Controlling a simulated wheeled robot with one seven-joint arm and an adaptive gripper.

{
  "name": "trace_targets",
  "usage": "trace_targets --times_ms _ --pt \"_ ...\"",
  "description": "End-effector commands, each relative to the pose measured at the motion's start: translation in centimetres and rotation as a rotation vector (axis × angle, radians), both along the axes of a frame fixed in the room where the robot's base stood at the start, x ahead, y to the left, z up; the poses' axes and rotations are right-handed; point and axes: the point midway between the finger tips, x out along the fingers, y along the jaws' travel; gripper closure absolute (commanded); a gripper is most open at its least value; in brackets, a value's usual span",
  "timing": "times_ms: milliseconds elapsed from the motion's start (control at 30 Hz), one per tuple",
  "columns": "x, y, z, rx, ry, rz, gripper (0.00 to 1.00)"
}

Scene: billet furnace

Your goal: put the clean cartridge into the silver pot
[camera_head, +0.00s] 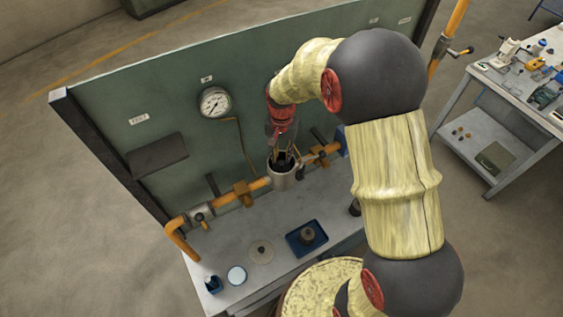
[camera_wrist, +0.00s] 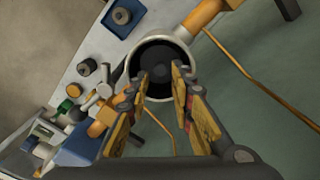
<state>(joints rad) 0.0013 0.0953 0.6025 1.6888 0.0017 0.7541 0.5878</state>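The silver pot (camera_head: 283,180) stands on the bench in the pipe line, its top open. In the wrist view its pale rim (camera_wrist: 133,62) surrounds a dark inside. A dark round piece (camera_wrist: 160,55) sits within it, which looks like a cartridge; I cannot tell whether it is the clean one. My gripper (camera_head: 283,155) points down over the pot mouth. In the wrist view its fingers (camera_wrist: 161,73) are apart, with nothing clearly clamped between them. Another dark grey cylinder (camera_head: 308,234) stands in a blue tray (camera_head: 294,243) on the bench front.
Orange pipes (camera_head: 256,185) run along the bench on both sides of the pot. A green back panel (camera_head: 150,95) with a gauge (camera_head: 214,103) rises behind. A flat disc (camera_head: 261,252) and a white-topped round item (camera_head: 237,275) lie left of the tray. A side table (camera_head: 490,130) stands right.

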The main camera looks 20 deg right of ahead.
Motion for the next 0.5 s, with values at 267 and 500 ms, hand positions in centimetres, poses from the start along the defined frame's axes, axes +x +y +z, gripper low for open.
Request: trace_targets --times_ms 267,500 --pt "0.1 0.0 5.2 0.0 -0.004 0.0 0.77" --pt "-0.2 0.0 7.6 0.0 -0.007 0.006 0.77"
